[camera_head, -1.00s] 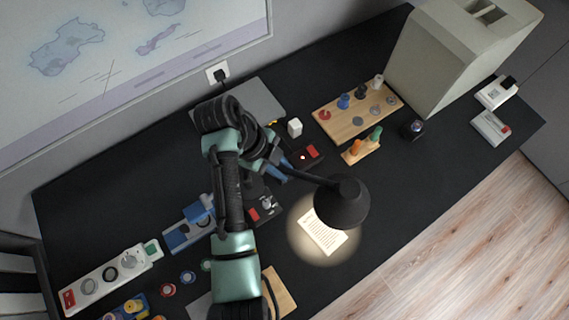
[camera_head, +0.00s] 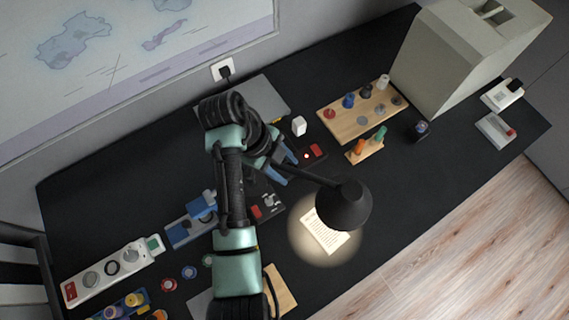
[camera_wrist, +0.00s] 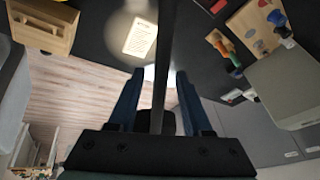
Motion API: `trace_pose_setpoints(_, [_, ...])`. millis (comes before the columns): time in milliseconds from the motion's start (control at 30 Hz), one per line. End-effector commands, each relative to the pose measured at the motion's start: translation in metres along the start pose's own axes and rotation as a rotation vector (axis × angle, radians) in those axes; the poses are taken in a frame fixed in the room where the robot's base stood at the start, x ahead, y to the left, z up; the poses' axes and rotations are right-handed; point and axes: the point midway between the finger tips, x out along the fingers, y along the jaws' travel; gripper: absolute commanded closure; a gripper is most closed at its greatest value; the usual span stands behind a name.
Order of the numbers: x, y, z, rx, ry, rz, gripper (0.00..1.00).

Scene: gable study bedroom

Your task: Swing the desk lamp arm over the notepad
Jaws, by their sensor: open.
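The desk lamp has a black shade (camera_head: 343,206) and a thin dark arm (camera_head: 318,179) reaching back toward my gripper. The shade hangs over the right part of the notepad (camera_head: 318,232), a white printed sheet inside the lamp's round light pool. My gripper (camera_head: 283,167) is open beside the inner part of the lamp arm. In the wrist view, the lamp arm (camera_wrist: 164,60) runs between my two blue fingers (camera_wrist: 158,98), with gaps on both sides. The notepad is also lit there (camera_wrist: 140,38). The lamp's base is hidden behind my arm.
A wooden peg board (camera_head: 350,125) and small wooden stand (camera_head: 366,149) lie right of my gripper. A grey box (camera_head: 425,75) stands at the back right. A power strip (camera_head: 108,272) and blue device (camera_head: 190,229) lie left. The black desk's front right is mostly clear.

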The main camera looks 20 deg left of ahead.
Motion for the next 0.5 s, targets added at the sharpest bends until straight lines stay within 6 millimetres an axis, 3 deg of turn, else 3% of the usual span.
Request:
trace_pose_setpoints(167, [-0.014, -0.001, 0.002, 0.000, -0.002, -0.005, 0.50])
trace_pose_setpoints(500, [-0.086, -0.001, -0.002, -0.003, -0.001, -0.001, 0.50])
